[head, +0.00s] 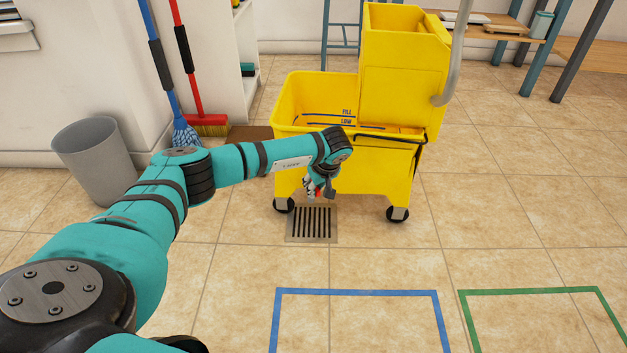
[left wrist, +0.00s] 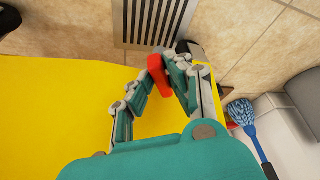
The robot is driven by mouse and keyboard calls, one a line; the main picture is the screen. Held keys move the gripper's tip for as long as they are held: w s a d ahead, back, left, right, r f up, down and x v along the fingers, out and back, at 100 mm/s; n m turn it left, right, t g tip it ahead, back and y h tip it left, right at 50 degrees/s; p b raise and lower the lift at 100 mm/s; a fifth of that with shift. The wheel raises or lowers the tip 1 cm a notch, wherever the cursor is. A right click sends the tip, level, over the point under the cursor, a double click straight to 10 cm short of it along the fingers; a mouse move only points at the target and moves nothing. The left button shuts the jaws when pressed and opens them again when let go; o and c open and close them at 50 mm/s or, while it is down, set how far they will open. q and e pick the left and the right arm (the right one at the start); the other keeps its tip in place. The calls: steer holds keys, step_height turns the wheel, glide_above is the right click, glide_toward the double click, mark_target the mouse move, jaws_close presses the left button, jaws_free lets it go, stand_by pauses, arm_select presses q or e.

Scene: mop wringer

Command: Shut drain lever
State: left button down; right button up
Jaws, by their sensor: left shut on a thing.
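The yellow mop bucket (head: 380,170) with its wringer (head: 405,60) stands on the tiled floor. My left gripper (head: 318,190) is low at the bucket's front left. In the left wrist view the gripper (left wrist: 165,75) is shut on a red drain lever (left wrist: 158,72), which shows between its fingertips. Only a bit of the red shows in the head view, and the fingers hide much of the lever. The yellow bucket wall (left wrist: 60,110) fills the left of the wrist view. My right gripper is not in view.
A floor drain grate (head: 312,223) lies just below my left gripper. A grey bin (head: 95,160), a blue mop (head: 185,136) and a red broom (head: 207,122) are at the left. Blue (head: 355,292) and green (head: 530,290) outlines mark clear floor in front.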

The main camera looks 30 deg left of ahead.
arm_select(q)
steer(key=shift+w+d+r+n+g+p, duration=0.15)
steer(key=shift+w+n+g+p, duration=0.2)
steer(key=shift+n, duration=0.55)
steer(key=shift+w+f+n+g+y+b, duration=0.15)
steer(key=shift+w+n+g+b, duration=0.2)
steer(key=shift+n, duration=0.7)
steer(key=shift+w+n+g+y+b, duration=0.15)
steer(key=shift+n+g+b, duration=0.25)
steer(key=shift+n, duration=0.7)
steer(key=shift+w+f+n+g+y+b, duration=0.1)
steer(key=shift+w+n+g+b, duration=0.3)
steer(key=shift+n, duration=0.65)
steer(key=shift+r, duration=0.1)
steer(key=c, duration=1.3)
jaws_free()
steer(key=shift+r, duration=0.1)
steer(key=v, duration=0.7)
steer(key=shift+d+r, duration=0.1)
steer(key=shift+r, duration=0.05)
